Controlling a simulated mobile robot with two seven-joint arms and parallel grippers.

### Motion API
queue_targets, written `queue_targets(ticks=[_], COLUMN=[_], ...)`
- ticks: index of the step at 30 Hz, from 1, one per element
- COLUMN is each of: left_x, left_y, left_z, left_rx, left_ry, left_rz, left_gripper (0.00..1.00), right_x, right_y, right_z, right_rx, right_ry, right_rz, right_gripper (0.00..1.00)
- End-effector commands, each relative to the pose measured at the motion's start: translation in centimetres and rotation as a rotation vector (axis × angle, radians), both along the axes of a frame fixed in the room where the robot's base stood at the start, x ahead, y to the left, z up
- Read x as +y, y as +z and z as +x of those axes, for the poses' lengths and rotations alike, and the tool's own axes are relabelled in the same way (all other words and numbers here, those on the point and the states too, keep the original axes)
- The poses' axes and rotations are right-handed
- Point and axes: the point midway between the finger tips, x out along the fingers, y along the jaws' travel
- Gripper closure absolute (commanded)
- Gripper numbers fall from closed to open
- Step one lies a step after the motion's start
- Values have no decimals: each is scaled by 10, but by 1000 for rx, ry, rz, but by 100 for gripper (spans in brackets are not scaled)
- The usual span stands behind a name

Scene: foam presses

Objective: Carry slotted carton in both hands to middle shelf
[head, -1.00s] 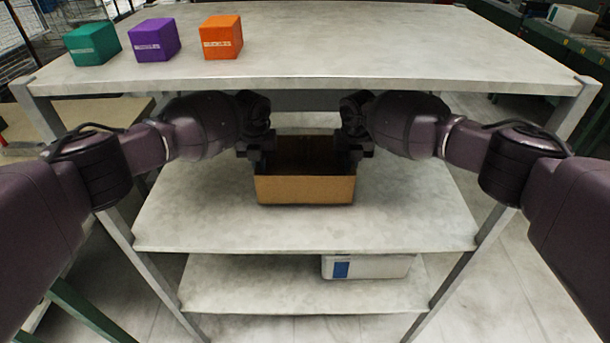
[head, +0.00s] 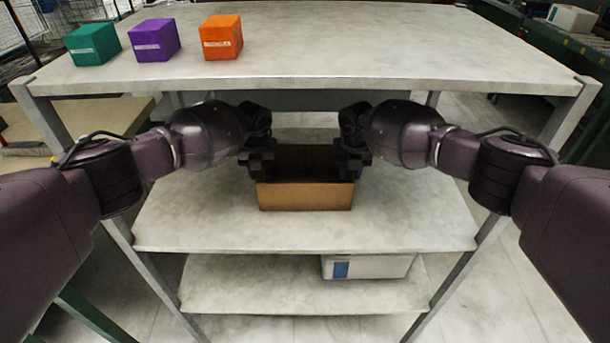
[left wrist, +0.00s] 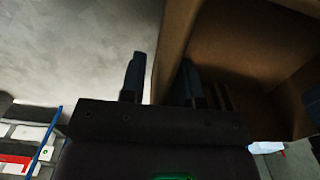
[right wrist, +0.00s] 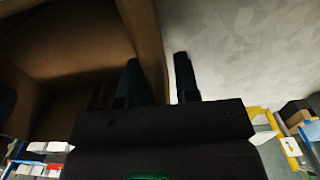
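The slotted carton (head: 305,197) is a brown, open-topped box, upright on the middle shelf (head: 390,225), its front face towards me. My left gripper (head: 263,165) is at its left side wall and my right gripper (head: 350,165) at its right side wall. In the left wrist view the fingers (left wrist: 160,82) stand apart on either side of the carton wall (left wrist: 172,60), with a gap showing beside it. In the right wrist view the fingers (right wrist: 157,82) likewise straddle the wall (right wrist: 148,45) with a gap. The carton's inside is dark.
The top shelf (head: 400,45) overhangs the arms and bears green (head: 93,45), purple (head: 153,40) and orange (head: 221,37) cubes. A white bin (head: 375,267) with a blue label is on the bottom shelf. The middle shelf is bare around the carton.

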Motion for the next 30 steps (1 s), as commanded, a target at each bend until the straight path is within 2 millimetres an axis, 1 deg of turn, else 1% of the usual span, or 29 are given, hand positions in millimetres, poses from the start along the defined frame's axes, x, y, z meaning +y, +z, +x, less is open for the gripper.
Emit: queue_targets(ticks=[8,11,18,21,26,30], left_x=[0,0,0,0,0,0], left_y=[3,12,48,61,73,76], left_z=[0,1,-1,-1,-2,-2], left_rx=[-1,-4,-3,-2,-1,0], left_ry=[0,-2,-1,-2,0,1], left_rz=[0,0,0,0,-1,0], left_gripper=[70,70,70,70,70,70], right_x=[0,0,0,0,0,0], right_y=[0,0,0,0,1,10], right_z=[0,0,0,0,0,0], right_rx=[0,0,0,0,0,-1], right_ry=[0,0,0,0,0,1], right_rz=[0,0,0,0,0,1], right_gripper=[70,70,70,70,70,70])
